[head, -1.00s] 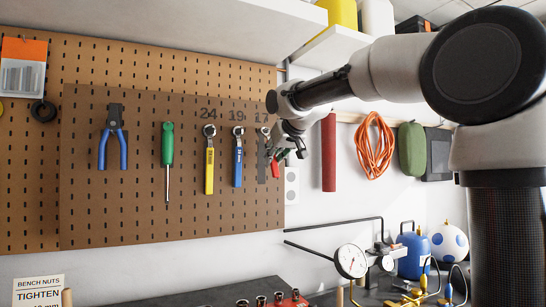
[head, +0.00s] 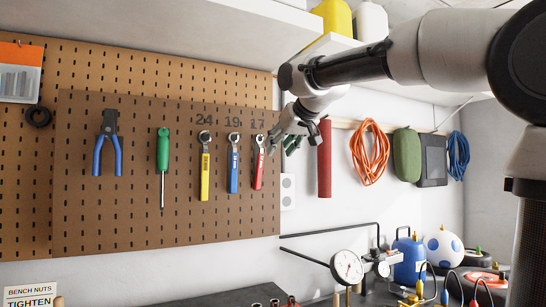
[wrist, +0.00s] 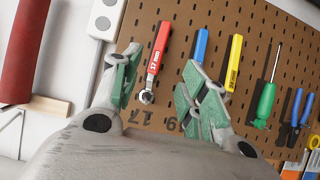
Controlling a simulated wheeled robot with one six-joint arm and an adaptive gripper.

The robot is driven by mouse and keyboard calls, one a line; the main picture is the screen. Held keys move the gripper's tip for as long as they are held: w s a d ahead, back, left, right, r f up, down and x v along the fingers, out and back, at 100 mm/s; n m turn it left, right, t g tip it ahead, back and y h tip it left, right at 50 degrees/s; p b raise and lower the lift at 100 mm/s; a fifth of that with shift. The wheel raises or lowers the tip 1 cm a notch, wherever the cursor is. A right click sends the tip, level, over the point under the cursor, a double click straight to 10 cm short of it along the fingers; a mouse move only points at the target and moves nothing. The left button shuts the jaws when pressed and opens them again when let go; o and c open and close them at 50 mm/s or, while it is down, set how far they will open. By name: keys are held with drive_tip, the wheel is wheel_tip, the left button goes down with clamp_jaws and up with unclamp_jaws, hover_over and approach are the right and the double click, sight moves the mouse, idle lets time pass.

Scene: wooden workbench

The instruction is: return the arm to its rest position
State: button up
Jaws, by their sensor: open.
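My gripper (head: 284,143) is open and empty, just right of the red wrench (head: 258,162) in the head view. The red wrench hangs upright on the pegboard panel (head: 110,225) under the mark 17. In the wrist view, my gripper's fingers (wrist: 160,66) are spread, with the red wrench (wrist: 158,50) seen in the gap between them, apart from both. My arm (head: 345,67) reaches in from the upper right of the head view, above the bench.
A blue wrench (head: 233,163), yellow wrench (head: 205,167), green screwdriver (head: 163,160) and blue-handled pliers (head: 108,145) hang to the left. A red cylinder (head: 324,158) and orange cable (head: 370,155) hang right of my gripper. A dial gauge (head: 346,267) stands on the bench below.

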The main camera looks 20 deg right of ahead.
drive_tip(key=s+d+f+g, duration=0.2)
drive_tip(key=s+d+f, duration=0.2)
drive_tip(key=s+f, duration=0.6)
drive_tip(key=s+d+f+m+g+h, duration=0.1)
drive_tip(key=s+d+f+g, duration=0.2)
drive_tip(key=s+f, duration=0.7)
drive_tip(key=s+d+f+m+g+h, duration=0.1)
drive_tip(key=s+d+f+g, duration=0.1)
drive_tip(key=s+d+f, duration=0.4)
drive_tip(key=s+f, duration=0.5)
drive_tip(key=f, duration=0.3)
drive_tip(key=shift+g, duration=0.3)
